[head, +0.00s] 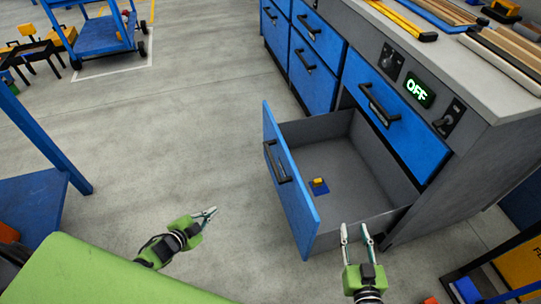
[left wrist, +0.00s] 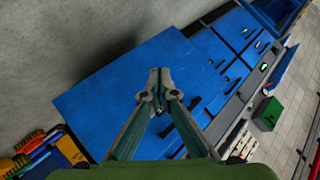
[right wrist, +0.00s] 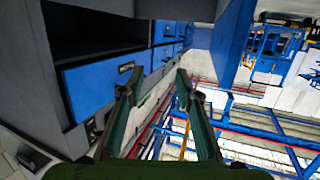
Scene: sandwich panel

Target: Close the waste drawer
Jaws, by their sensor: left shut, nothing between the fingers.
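The waste drawer (head: 293,185) is pulled far out of the grey cabinet, with its blue front and black handle (head: 277,161) facing left in the head view. A small blue and yellow piece (head: 319,185) lies on its grey floor. My left gripper (head: 211,211) is shut and empty, apart from the drawer front, to its lower left. Its shut fingertips also show in the left wrist view (left wrist: 158,84), before a large blue surface. My right gripper (head: 354,229) is open and empty by the drawer's near side wall; its spread fingers show in the right wrist view (right wrist: 152,82).
Shut blue drawers (head: 313,70) line the cabinet behind. A panel with a green OFF display (head: 419,90) sits above the open drawer. Blue carts stand at the upper left (head: 100,35) and left edge (head: 40,205). The floor (head: 190,120) left of the drawer is clear.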

